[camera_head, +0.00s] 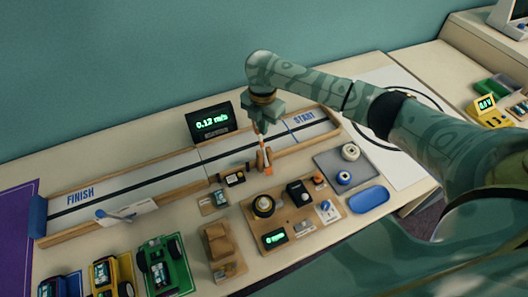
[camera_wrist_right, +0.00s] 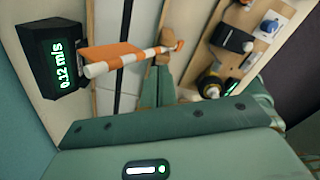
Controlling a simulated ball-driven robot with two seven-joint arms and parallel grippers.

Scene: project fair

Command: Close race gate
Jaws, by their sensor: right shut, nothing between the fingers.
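The race gate is an orange-and-white striped bar (camera_wrist_right: 135,58) with an orange plate beside it. In the head view the gate (camera_head: 266,160) is at the near edge of the track, and its bar seems raised and is partly hidden by my gripper. In the wrist view its white end looks nearest the camera. My right gripper (camera_head: 259,129) is shut and empty, pointing down above the track. Its fingertips (camera_wrist_right: 163,62) appear close to the bar in the wrist view; I cannot tell whether they touch. My left gripper is out of view.
The wood-edged track (camera_head: 180,172) runs from FINISH at left to START at right. A speed display (camera_head: 210,123) reading 0.12 m/s stands behind it.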

